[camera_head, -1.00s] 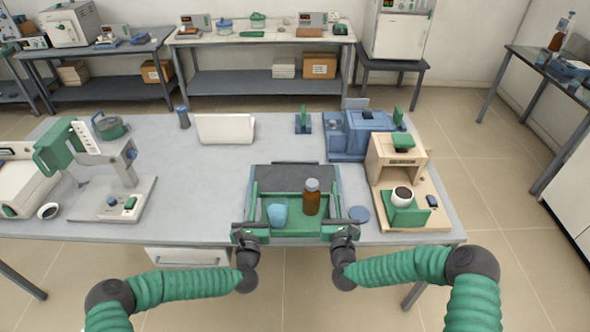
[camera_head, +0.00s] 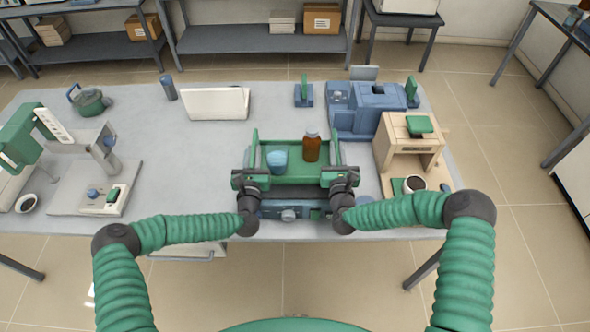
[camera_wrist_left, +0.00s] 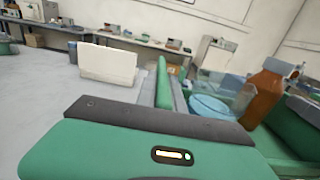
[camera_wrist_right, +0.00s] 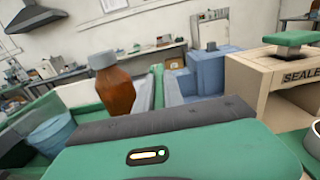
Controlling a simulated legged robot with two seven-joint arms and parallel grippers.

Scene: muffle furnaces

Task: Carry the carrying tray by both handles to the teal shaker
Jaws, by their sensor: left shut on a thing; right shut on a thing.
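The green carrying tray (camera_head: 297,180) is level at the middle of the table's front part. It holds a blue beaker (camera_head: 277,162) and a brown bottle (camera_head: 311,148), both upright. My left gripper (camera_head: 251,181) is shut on its left handle; my right gripper (camera_head: 340,179) is shut on its right handle. A blue-grey machine with a knobbed front panel (camera_head: 288,214), seemingly the teal shaker, shows below the tray's front edge. The tray covers its top; I cannot tell whether they touch. The beaker shows in the left wrist view (camera_wrist_left: 212,108), the bottle in the right (camera_wrist_right: 113,88).
A white panel (camera_head: 216,104) stands behind the tray. A pale stand device (camera_head: 95,190) is at left. The table between is clear.

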